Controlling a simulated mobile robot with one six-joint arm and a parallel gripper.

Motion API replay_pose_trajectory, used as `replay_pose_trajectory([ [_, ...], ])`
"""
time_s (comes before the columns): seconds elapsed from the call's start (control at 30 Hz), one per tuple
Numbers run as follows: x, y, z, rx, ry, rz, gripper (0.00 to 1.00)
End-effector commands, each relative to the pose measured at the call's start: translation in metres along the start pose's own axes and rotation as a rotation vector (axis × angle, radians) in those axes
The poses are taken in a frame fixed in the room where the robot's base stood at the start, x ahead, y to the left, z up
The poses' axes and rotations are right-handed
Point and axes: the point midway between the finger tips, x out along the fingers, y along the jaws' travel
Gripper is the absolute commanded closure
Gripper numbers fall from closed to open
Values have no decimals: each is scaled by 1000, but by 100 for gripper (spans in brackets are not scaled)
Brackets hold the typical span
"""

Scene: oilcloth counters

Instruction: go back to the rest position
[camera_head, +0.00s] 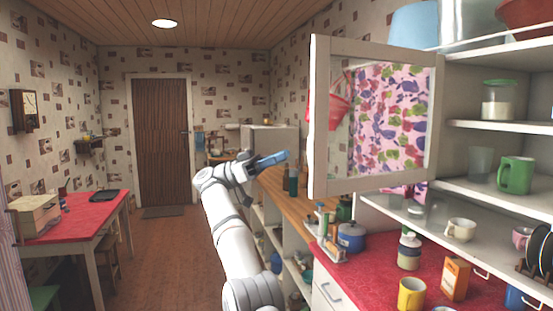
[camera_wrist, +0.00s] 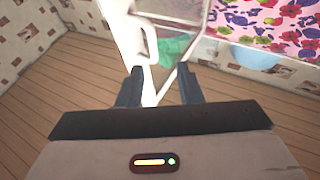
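My arm reaches up from the bottom of the head view, and my gripper (camera_head: 284,156) is raised in front of the open cabinet door (camera_head: 318,120), just left of its edge. In the wrist view my gripper (camera_wrist: 160,76) has its two dark fingers apart, with nothing held between them. The white door frame and its handle (camera_wrist: 152,45) show beyond the fingertips. The gripper looks clear of the door in the head view, but the exact gap is hard to tell.
The glazed door stands open from the shelf unit at right, which holds a green mug (camera_head: 515,175) and a glass jar (camera_head: 498,100). Below is a red counter with a yellow mug (camera_head: 411,293) and a blue pot (camera_head: 351,237). The floor (camera_head: 165,255) at left-centre is clear.

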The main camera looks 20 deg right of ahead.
Motion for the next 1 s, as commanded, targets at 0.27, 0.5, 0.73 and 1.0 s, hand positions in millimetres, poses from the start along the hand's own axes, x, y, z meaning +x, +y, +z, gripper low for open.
replay_pose_trajectory([
  [0.27, 21, -22, -55, 135, 177, -179, 68],
  [0.5, 20, -57, -138, 352, 459, -715, 68],
  [0.73, -24, -52, -135, 385, 491, -1330, 68],
  [1.0, -78, 25, -16, 134, 171, -1973, 68],
])
